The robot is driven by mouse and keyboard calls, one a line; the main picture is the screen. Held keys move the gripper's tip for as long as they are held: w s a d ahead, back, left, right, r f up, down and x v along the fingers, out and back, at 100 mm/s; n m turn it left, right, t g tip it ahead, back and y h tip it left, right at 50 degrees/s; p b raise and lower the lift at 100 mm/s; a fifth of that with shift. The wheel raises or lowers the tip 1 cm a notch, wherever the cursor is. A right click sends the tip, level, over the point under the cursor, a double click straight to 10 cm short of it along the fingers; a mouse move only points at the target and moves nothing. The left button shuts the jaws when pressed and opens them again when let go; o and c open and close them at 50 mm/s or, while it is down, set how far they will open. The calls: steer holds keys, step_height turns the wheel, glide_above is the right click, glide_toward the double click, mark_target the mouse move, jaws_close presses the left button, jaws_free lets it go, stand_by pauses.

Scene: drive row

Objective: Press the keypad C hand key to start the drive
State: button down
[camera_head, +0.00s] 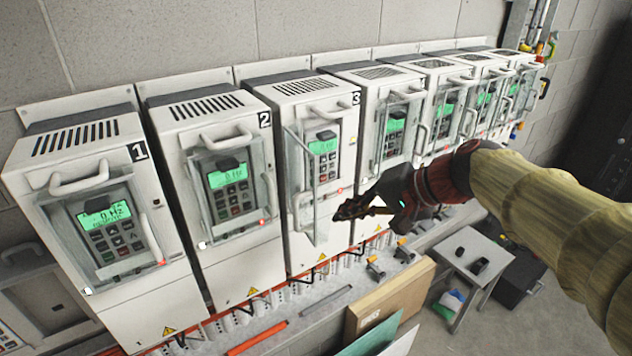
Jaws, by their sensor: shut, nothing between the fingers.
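A row of white drive cabinets stands along the wall, numbered 1 (160,300), 2 (225,285) and 3 (300,257) on the nearest ones. Each has a keypad with a green lit display. I see no letter C, and the hand key is too small to pick out. The keypad on drive 3 (323,161) shows beside its clear cover (316,222), which is swung open toward me. My gripper (343,211) is shut and empty, in front of and below that keypad, to the right of the open cover. I cannot tell its distance from the cabinet.
Clear covers with white handles lie over the keypads of drive 1 (104,228) and drive 2 (232,181). A grey ledge and orange strip run below the cabinets.

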steer(key=w+a+p, duration=0.2)
steer(key=w+a, duration=0.3)
steer(key=w, duration=0.2)
steer(key=shift+w, duration=0.15)
stand_by(1.6)
steer(key=shift+w+a, duration=0.2)
steer(key=shift+w, duration=0.15)
steer(key=shift+w+a, duration=0.15)
steer(key=shift+w, duration=0.15)
stand_by(0.7)
steer(key=shift+s, duration=0.15)
steer(key=shift+s+d+b, duration=0.4)
steer(key=shift+s+b, duration=0.1)
stand_by(0.3)
steer(key=shift+s+d+b, duration=0.6)
steer(key=shift+s+d, duration=0.1)
steer(key=shift+s, duration=0.35)
steer(key=shift+s+d+b, duration=0.55)
steer(key=shift+s+d, duration=0.15)
steer(key=shift+s, duration=0.35)
